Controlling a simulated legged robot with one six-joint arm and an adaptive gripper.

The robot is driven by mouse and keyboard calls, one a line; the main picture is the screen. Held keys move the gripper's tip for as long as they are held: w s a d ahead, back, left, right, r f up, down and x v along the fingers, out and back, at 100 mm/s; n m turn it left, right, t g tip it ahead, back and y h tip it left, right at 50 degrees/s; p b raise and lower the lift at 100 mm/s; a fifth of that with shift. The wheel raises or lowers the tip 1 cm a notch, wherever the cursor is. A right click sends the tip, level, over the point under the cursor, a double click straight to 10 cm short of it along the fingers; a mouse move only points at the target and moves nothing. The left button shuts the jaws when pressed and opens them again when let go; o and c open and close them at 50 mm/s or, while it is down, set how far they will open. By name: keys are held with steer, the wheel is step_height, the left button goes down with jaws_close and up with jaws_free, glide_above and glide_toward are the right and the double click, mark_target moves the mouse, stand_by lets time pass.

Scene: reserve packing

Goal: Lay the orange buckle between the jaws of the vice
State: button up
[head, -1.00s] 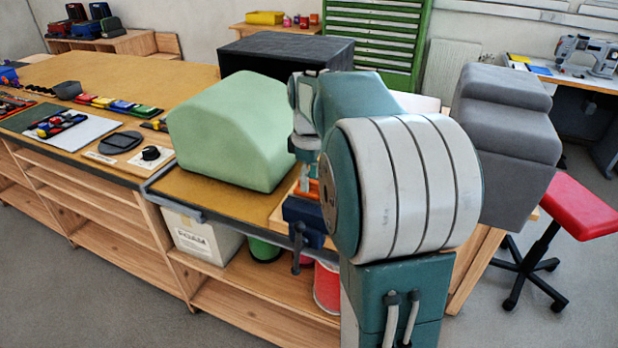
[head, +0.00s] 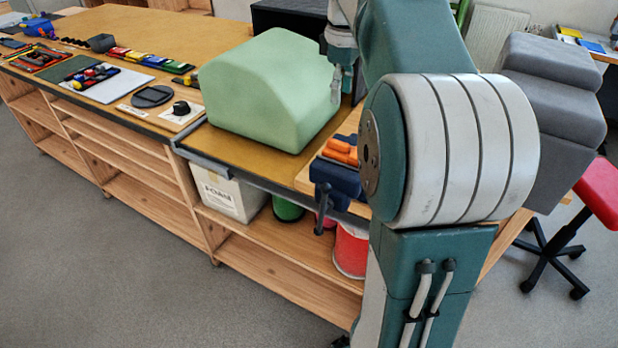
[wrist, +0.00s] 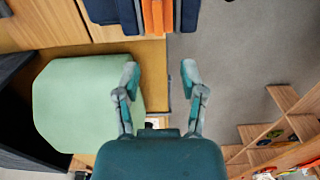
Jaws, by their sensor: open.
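The blue vice (head: 336,177) is fixed at the front edge of the bench, partly hidden by my arm. The orange buckle (head: 341,151) lies at its top. In the wrist view the buckle (wrist: 153,16) shows as orange strips between the dark blue jaws of the vice (wrist: 103,12), cut off by the top edge. My gripper (wrist: 160,76) is open with nothing between its fingers. In the head view my gripper (head: 340,84) hangs above and behind the vice, apart from the buckle, in front of the green block's right side.
A large pale green block (head: 275,95) stands left of the vice. A grey stepped block (head: 550,105) is at the right, by a red stool (head: 600,195). Coloured buckles and trays lie along the bench at left. Shelves below hold a white box (head: 230,194) and spools.

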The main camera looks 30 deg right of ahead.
steer(key=s+a+f+m+t, duration=0.3)
steer(key=s+a, duration=0.6)
steer(key=a, duration=0.5)
steer(key=s+a+f+m+t, duration=0.2)
steer(key=s+a+f+m, duration=0.1)
steer(key=s+a+f, duration=0.3)
step_height(320, 180, down, 2)
steer(key=shift+s+f+t, duration=0.15)
steer(key=shift+s+t, duration=0.15)
steer(key=shift+s, duration=0.9)
